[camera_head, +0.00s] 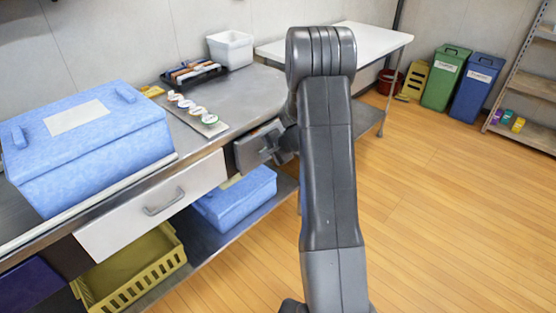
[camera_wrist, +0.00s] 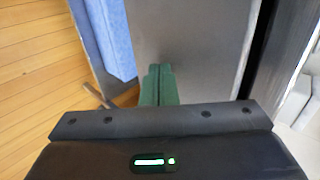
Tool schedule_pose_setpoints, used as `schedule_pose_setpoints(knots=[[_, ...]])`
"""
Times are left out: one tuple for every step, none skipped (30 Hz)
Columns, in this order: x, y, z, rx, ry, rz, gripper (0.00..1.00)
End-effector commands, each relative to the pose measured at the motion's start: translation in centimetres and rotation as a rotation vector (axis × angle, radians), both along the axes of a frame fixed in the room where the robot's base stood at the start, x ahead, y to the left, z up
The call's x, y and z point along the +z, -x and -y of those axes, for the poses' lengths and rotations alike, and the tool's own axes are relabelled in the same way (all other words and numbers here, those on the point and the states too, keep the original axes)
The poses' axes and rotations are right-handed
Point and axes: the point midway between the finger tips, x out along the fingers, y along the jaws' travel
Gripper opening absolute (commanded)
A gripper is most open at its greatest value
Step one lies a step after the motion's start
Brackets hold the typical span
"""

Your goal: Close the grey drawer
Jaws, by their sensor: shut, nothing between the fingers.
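My gripper's dark body shows beside the right end of the drawer front in the head view, partly behind my arm. Its fingertips cannot be made out there. In the wrist view my gripper's green fingers (camera_wrist: 158,82) are together and empty, over a plain grey surface. I cannot tell whether they touch it.
A large blue box (camera_head: 95,150) stands on the counter above the drawer. A yellow crate (camera_head: 135,270) and another blue box (camera_head: 238,200) are on the lower shelf. A dark tray (camera_head: 194,73) and white bin (camera_head: 231,50) stand farther back. The wooden floor at right is clear.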

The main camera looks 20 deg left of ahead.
Motion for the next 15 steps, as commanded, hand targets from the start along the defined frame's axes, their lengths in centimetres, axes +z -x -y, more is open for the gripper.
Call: schedule_pose_setpoints(knots=[[0.1,-0.2,-0.9,0.004,0.000,0.001,0.00],[0.1,-0.4,-1.2,0.003,0.000,0.000,0.00],[0.1,-0.6,-1.7,0.001,0.000,0.000,0.00],[0.1,-0.7,-2.0,0.001,0.000,0.000,0.00],[0.0,-0.8,-2.3,0.002,0.000,0.001,0.00],[0.1,-0.9,-2.6,0.001,0.000,0.001,0.00],[0.1,-1.0,-2.8,0.001,0.000,0.001,0.00],[0.1,-1.1,-2.9,0.001,0.000,0.001,0.00],[0.1,-1.1,-3.1,0.001,0.000,0.001,0.00],[0.0,-1.2,-3.2,0.000,0.000,0.000,0.00],[0.0,-1.2,-3.3,-0.001,0.000,0.001,0.00],[0.0,-1.2,-3.4,-0.001,-0.001,0.001,0.00],[0.0,-1.3,-3.4,-0.001,-0.001,0.000,0.00],[0.0,-1.3,-3.4,-0.001,-0.001,0.000,0.00],[0.0,-1.3,-3.5,-0.001,-0.002,0.001,0.00]])
